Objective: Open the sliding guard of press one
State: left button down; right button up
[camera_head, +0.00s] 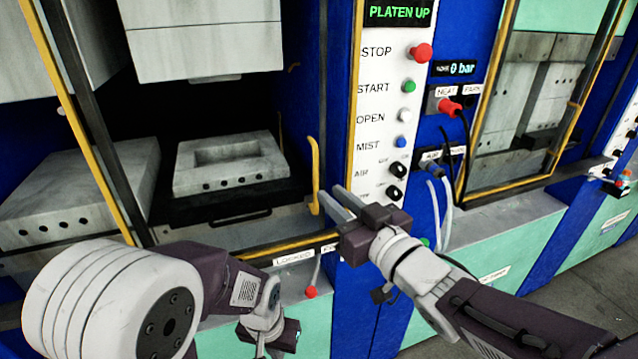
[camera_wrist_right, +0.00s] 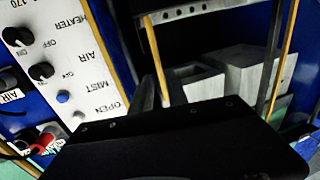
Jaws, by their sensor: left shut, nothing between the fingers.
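Press one's sliding guard is a yellow-edged frame (camera_head: 75,120) across the opening at left in the head view. Its yellow upright handle (camera_head: 315,165) is at the opening's right side. My right gripper (camera_head: 329,191) is open, its fingertips close to the handle's lower part; I cannot tell whether they touch or straddle it. In the right wrist view, a grey finger (camera_wrist_right: 144,97) and a yellow bar (camera_wrist_right: 155,55) show close together above the dark gripper body. My left gripper (camera_head: 285,338) is shut and empty, low in front of the press.
The control panel (camera_head: 378,100) with knobs and buttons stands just right of the handle; its display reads PLATEN UP. Cables and hoses (camera_head: 450,190) hang right of the panel. Another press (camera_head: 520,110) stands farther right.

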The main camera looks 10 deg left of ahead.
aim_at(317, 182)
jog(key=p+x, duration=0.1)
jog(key=x, duration=0.6)
jog(key=shift+w+a+f, duration=0.1)
jog(key=shift+w+a, duration=0.05)
grip_shut()
dwell(1.1)
